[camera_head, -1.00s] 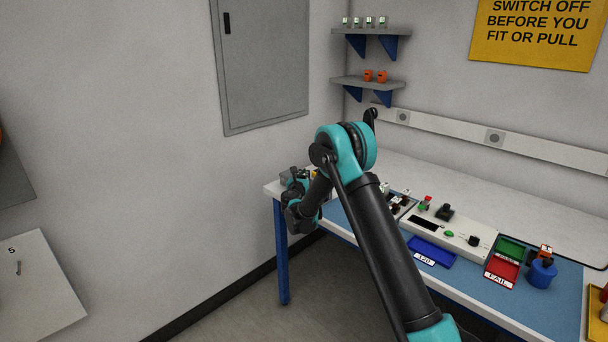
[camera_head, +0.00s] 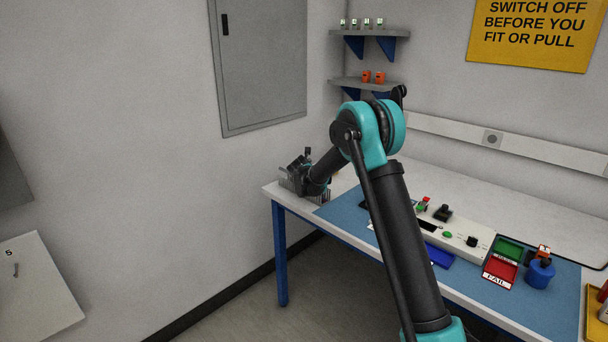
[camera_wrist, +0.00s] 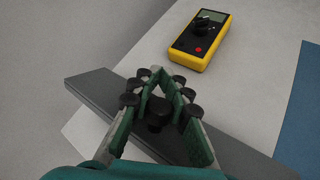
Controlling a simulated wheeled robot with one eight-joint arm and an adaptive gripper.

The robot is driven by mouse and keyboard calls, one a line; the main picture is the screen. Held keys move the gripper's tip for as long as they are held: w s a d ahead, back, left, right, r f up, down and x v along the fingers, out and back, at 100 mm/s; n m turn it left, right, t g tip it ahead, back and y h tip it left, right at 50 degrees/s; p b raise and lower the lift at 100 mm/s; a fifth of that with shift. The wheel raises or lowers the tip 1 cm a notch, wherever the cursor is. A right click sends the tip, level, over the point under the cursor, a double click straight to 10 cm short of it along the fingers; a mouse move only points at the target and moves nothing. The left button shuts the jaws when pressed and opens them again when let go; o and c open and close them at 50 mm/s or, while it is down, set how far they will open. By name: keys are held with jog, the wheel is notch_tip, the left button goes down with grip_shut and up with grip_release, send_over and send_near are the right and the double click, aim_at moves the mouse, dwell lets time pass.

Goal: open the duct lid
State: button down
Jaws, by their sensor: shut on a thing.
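The duct lid (camera_wrist: 88,88) is a long dark grey strip lying slantwise across the wrist view, with a round black knob (camera_wrist: 157,113) on it. My gripper (camera_wrist: 158,80) is over the strip, its fingers closed in a V around the knob. The fingers hide the middle of the strip. In the head view my gripper (camera_head: 298,178) is low at the left end of the workbench, by grey slotted duct (camera_head: 323,196). My arm partly covers this area, and the lid cannot be made out clearly there.
A yellow multimeter (camera_wrist: 201,42) lies just beyond the strip on the white bench top (camera_head: 352,184). A blue mat (camera_head: 340,208) with a white control panel (camera_head: 462,240), a red tray (camera_head: 499,270) and a blue pot (camera_head: 541,273) is to the right. Two shelves (camera_head: 372,84) hang behind.

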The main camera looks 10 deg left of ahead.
jog(key=shift+w+d+m+g+y, duration=0.2)
jog(key=shift+m+g+y, duration=0.05)
jog(key=shift+g, duration=0.3)
jog(key=shift+w+d+m+g+y, duration=0.15)
jog(key=shift+w+m+g+y, duration=0.1)
jog(key=shift+g, duration=0.3)
jog(key=g, duration=0.1)
jog(key=g+y, duration=0.1)
jog(key=m, duration=0.1)
jog(key=shift+w+d+f+g+y, duration=0.25)
jog(key=shift+f+g+y, duration=0.05)
jog(key=shift+f+g, duration=0.1)
jog(key=shift+w+d+f+m+g+y, duration=0.15)
jog(key=shift+m+g+y, duration=0.1)
jog(key=shift+g+y, duration=0.15)
jog(key=shift+w+a+f+m+g+y, duration=0.1)
jog(key=shift+m+g+y, duration=0.2)
jog(key=shift+g, duration=0.2)
jog(key=shift+d+f+m+g+y, duration=0.1)
jog(key=shift+f+m+g+y, duration=0.15)
jog(key=shift+g+y, duration=0.3)
jog(key=shift+f+m+g+y, duration=0.15)
jog(key=shift+m+g+y, duration=0.15)
jog(key=shift+g+y, duration=0.25)
jog(key=c, duration=1.4)
grip_release()
jog(key=shift+c, duration=0.2)
